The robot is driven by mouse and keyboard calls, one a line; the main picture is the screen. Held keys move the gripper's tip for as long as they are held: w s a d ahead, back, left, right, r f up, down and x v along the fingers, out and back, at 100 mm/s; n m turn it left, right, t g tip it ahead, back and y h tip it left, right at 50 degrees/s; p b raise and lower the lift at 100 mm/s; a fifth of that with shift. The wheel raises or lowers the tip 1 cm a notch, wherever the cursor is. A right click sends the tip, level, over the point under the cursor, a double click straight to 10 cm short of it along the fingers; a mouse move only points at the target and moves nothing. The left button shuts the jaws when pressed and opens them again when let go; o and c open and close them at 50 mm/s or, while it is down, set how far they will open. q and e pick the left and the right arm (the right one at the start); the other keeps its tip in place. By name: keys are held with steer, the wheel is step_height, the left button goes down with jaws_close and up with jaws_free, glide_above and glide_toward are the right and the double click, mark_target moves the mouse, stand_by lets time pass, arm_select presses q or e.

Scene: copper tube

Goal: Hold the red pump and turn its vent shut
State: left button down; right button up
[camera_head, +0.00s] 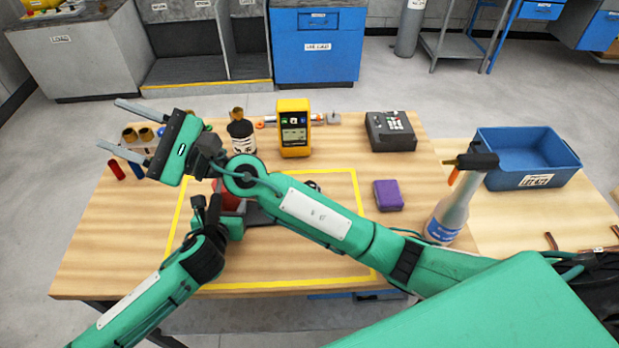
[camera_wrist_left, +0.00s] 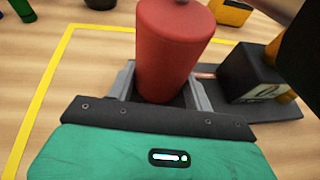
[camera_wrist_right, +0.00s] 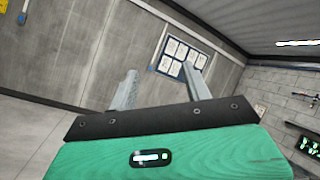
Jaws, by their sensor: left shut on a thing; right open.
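The red pump (camera_head: 229,197) stands inside the yellow outline, partly hidden by my arms in the head view. In the left wrist view its red cylinder body (camera_wrist_left: 172,45) sits between the fingers of my left gripper (camera_wrist_left: 163,85), which is shut on it. A dark base plate (camera_wrist_left: 285,112) and a black block (camera_wrist_left: 250,72) with a label lie beside the cylinder. I cannot make out the vent clearly. My right gripper (camera_head: 110,124) is open and empty, raised over the table's left side and pointing left, away from the pump.
My right arm crosses above the outlined area (camera_head: 362,220). A yellow meter (camera_head: 294,128), a grey keypad device (camera_head: 390,131), a purple box (camera_head: 388,195), a spray bottle (camera_head: 447,215) and a blue bin (camera_head: 530,152) stand around it. Small red and blue cylinders (camera_head: 117,171) lie at the left.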

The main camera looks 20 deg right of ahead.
steer(key=w+a+f+n+g+h, duration=0.1)
steer(key=a+f+n+g+h, duration=0.35)
steer(key=a+g+h, duration=0.45)
steer(key=w+d+f+m+h, duration=0.2)
steer(key=d+m+h, duration=0.15)
steer(key=d, duration=0.65)
steer(key=w+d+f+m+h, duration=0.2)
steer(key=d+h, duration=0.3)
steer(key=d, duration=0.5)
steer(key=s+d+f+m+g+h, duration=0.1)
steer(key=s+d+f+m+h, duration=0.15)
steer(key=d, duration=0.65)
steer(key=s+d+f+m+h, duration=0.1)
steer(key=s+d, duration=0.2)
steer(key=d, duration=0.7)
steer(key=f, duration=1.2)
steer(key=shift+w+a, duration=0.1)
steer(key=shift+a, duration=0.15)
steer(key=shift+m, duration=0.25)
steer(key=c, duration=1)
